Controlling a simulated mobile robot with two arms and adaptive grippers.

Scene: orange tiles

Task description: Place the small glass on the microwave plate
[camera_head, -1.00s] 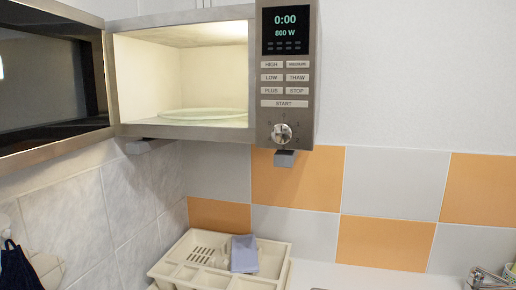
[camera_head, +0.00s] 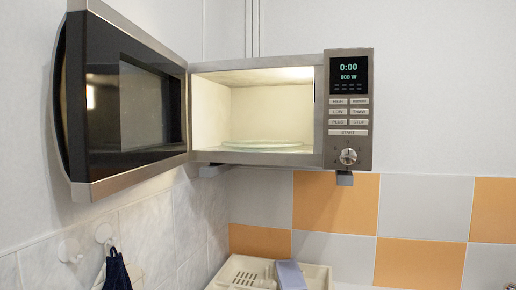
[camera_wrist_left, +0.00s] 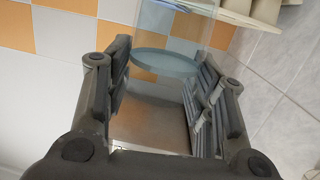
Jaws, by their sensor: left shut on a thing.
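In the left wrist view, my left gripper (camera_wrist_left: 160,95) is shut on the small clear glass (camera_wrist_left: 165,62). The glass sits between the two dark fingers, and its thick round bluish end shows near the top of the picture. The glass plate (camera_head: 262,144) lies on the floor of the lit microwave (camera_head: 348,110) in the head view, with nothing on it. The microwave door (camera_head: 125,105) stands wide open to the left. Neither gripper shows in the head view.
A cream dish rack (camera_head: 245,272) with a grey-blue item (camera_head: 290,275) stands on the counter below the microwave. Wall hooks (camera_head: 70,250) and a dark hanging cloth (camera_head: 117,272) are at the lower left. The space before the microwave opening looks clear.

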